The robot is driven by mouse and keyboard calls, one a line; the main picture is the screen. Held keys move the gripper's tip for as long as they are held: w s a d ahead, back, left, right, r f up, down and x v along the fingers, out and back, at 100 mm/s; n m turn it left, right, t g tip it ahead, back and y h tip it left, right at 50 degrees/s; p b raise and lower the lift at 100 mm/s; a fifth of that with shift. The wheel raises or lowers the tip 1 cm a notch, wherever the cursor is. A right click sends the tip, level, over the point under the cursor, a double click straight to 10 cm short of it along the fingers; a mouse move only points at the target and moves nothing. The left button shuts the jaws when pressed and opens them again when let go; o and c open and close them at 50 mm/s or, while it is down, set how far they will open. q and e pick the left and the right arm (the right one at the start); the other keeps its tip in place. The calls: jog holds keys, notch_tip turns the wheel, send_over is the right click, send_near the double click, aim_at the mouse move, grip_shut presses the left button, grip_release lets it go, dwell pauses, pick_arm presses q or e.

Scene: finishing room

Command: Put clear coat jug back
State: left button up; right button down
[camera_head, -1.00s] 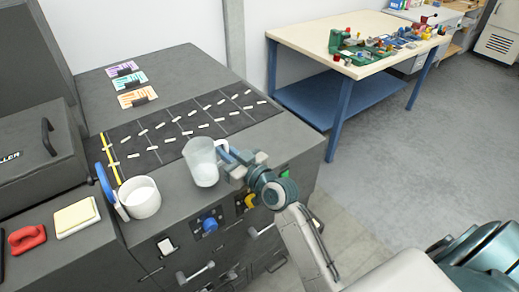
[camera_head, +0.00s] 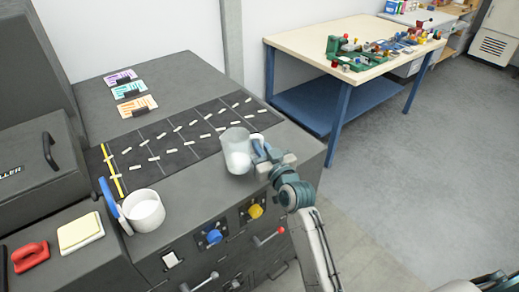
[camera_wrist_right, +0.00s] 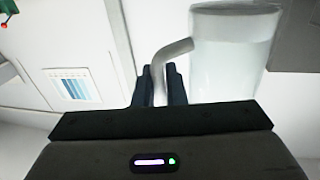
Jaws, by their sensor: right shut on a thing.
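The clear coat jug (camera_head: 236,152) is a translucent, pale jug with a handle on its right side. My right gripper (camera_head: 262,156) is shut on that handle, at the front right of the grey machine top. In the right wrist view the jug (camera_wrist_right: 232,50) fills the upper right, and its handle passes between the two dark fingers of the gripper (camera_wrist_right: 161,88). The jug looks upright. I cannot tell whether its base touches the surface. My left gripper is not in view.
A black mat (camera_head: 165,150) with white strips lies behind the jug. Coloured cards (camera_head: 130,90) lie farther back. A workbench (camera_head: 325,42) with parts stands right.

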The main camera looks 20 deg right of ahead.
jog(key=w, duration=0.2)
jog(key=w+b, duration=0.1)
jog(key=w, duration=0.1)
jog(key=shift+w+d+f, duration=0.1)
jog(key=shift+d+f, duration=0.2)
jog(key=shift+d, duration=0.1)
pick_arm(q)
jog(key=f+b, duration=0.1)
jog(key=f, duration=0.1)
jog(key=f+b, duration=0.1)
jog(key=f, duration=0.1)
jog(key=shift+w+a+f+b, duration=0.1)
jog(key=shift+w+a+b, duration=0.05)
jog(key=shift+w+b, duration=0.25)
pick_arm(e)
notch_tip(320, 180, down, 3)
jog(key=shift+f, duration=0.15)
jog(key=shift+f, duration=0.2)
jog(key=c, duration=1.5)
grip_release()
jog(key=shift+r, duration=0.15)
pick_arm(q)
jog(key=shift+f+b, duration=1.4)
pick_arm(e)
jog(key=shift+s+d, duration=0.3)
jog(key=shift+s, duration=1.7)
jog(key=shift+s+d, duration=0.3)
jog(key=shift+s, duration=1.75)
jog(key=shift+s+d, duration=0.3)
jog(key=shift+s, duration=1.7)
